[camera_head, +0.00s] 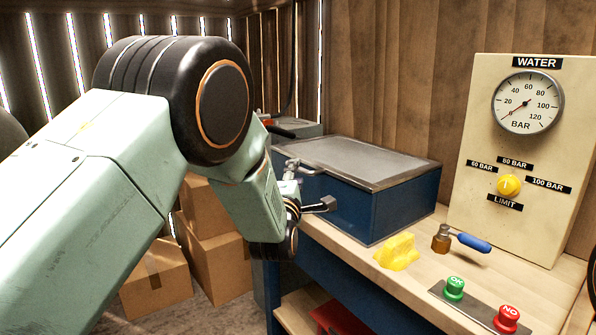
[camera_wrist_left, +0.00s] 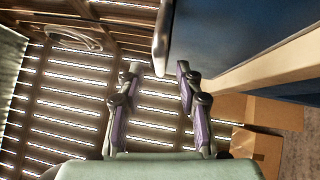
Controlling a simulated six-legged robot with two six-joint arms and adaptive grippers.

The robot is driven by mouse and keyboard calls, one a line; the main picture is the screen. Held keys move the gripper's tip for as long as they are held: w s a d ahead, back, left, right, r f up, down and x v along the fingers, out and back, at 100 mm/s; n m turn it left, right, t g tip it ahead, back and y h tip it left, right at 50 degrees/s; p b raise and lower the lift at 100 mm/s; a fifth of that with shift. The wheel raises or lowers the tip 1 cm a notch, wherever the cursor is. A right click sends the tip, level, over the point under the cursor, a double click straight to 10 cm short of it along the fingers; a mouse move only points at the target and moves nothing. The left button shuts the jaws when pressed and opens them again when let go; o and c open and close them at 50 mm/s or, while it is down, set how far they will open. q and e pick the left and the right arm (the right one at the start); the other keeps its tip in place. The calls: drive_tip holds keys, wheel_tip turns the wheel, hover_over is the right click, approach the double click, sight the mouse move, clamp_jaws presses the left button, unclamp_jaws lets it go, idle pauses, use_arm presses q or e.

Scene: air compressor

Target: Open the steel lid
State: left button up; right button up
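The steel lid (camera_head: 355,160) is a flat grey plate lying shut on top of a blue box (camera_head: 375,210) on the workbench. My left gripper (camera_head: 311,184) is at the box's front left corner, with one finger near lid height and the other lower beside the blue side. In the left wrist view, the gripper (camera_wrist_left: 157,72) has its fingers spread with an empty gap. The grey lid edge (camera_wrist_left: 162,40) shows just beyond the fingertips, beside the blue box side (camera_wrist_left: 215,35). I cannot tell whether a finger touches the lid. My right gripper is not in view.
On the wooden bench (camera_head: 400,285) are a yellow lump (camera_head: 398,251), a blue-handled valve (camera_head: 463,240), a green button (camera_head: 454,289) and a red button (camera_head: 507,319). A gauge panel (camera_head: 515,160) stands at the right. Cardboard boxes (camera_head: 215,265) sit on the floor.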

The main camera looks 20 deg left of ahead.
use_arm(q)
drive_tip(key=shift+w+a+r, duration=0.15)
drive_tip(key=shift+w, duration=0.85)
drive_tip(key=shift+w+a+r, duration=0.1)
drive_tip(key=shift+w+a, duration=0.05)
drive_tip(key=shift+w, duration=0.85)
drive_tip(key=shift+c, duration=0.3)
clamp_jaws()
